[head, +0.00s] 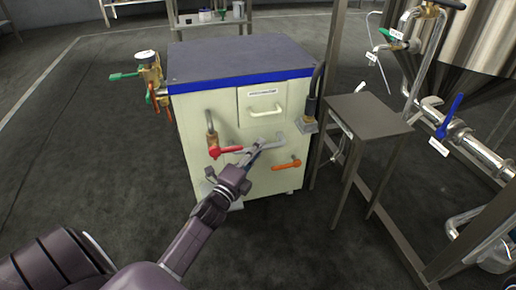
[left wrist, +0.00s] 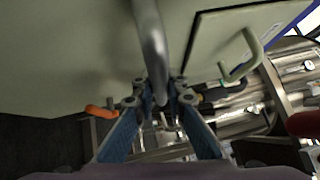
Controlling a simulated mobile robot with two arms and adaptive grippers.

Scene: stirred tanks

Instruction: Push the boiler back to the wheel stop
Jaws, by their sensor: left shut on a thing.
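The boiler (head: 200,130) is a cream cabinet with a dark top and a blue front edge, in the middle of the head view. It stands upright on the dark floor. My left gripper (head: 256,150) reaches up to its front face. In the left wrist view the left gripper (left wrist: 160,92) is shut on a grey bar handle (left wrist: 150,35) close to the boiler's pale panel (left wrist: 80,40). The fingers partly hide the bar. I cannot make out a wheel stop in either view. My right gripper is not in view.
A red lever (head: 225,151) and an orange lever (head: 287,165) stick out from the boiler's front. Brass valves (head: 150,75) project at its left. A small metal table (head: 362,117) and tank pipework (head: 480,150) stand close on the right. The floor at left (head: 80,150) is clear.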

